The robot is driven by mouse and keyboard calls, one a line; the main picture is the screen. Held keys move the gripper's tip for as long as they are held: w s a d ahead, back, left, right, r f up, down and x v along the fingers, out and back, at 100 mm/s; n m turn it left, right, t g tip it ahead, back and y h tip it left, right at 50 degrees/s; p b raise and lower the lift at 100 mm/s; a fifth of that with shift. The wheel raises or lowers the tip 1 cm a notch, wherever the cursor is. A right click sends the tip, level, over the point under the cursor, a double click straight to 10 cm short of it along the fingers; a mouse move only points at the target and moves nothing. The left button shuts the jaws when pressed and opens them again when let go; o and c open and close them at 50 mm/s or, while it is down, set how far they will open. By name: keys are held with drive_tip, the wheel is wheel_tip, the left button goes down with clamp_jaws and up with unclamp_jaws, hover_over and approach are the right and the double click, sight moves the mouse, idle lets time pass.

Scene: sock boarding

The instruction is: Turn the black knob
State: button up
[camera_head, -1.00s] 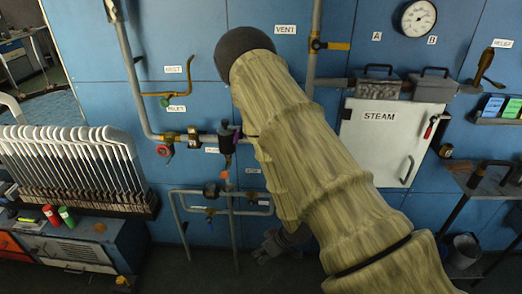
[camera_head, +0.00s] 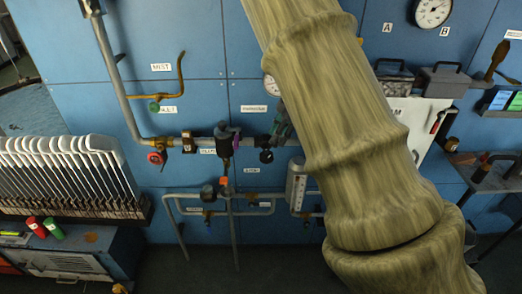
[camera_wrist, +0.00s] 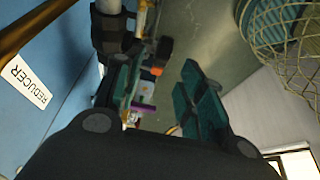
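In the head view, a black knob-like body (camera_head: 223,132) sits on the horizontal pipe, with a purple part beside it and an orange part below. A smaller round black piece (camera_head: 266,156) hangs under the pipe to its right; I cannot tell for sure which is the task's knob. My gripper shows in the wrist view (camera_wrist: 163,95) with its teal fingers apart and nothing clearly between them. A black cylindrical fitting (camera_wrist: 110,28) is close by the left finger; contact cannot be told. In the head view my arm hides much of the gripper.
A red valve wheel (camera_head: 157,157) is at left on the pipe. A white STEAM cabinet (camera_head: 418,115) and a bench (camera_head: 490,180) stand right. A rack of white boards (camera_head: 70,165) is at left. The wrist view shows a REDUCER label (camera_wrist: 27,82) and a wire basket (camera_wrist: 285,35).

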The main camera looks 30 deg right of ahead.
sight(269, 152)
drive_tip(key=p+x, duration=0.2)
drive_tip(key=x, duration=0.6)
drive_tip(key=shift+s+a+f+p, duration=0.2)
drive_tip(key=shift+a+f+p, duration=0.2)
drive_tip(key=shift+f, duration=0.3)
drive_tip(key=shift+w+f, duration=0.25)
drive_tip(key=shift+f, duration=0.05)
drive_tip(key=shift+s, duration=0.1)
clamp_jaws()
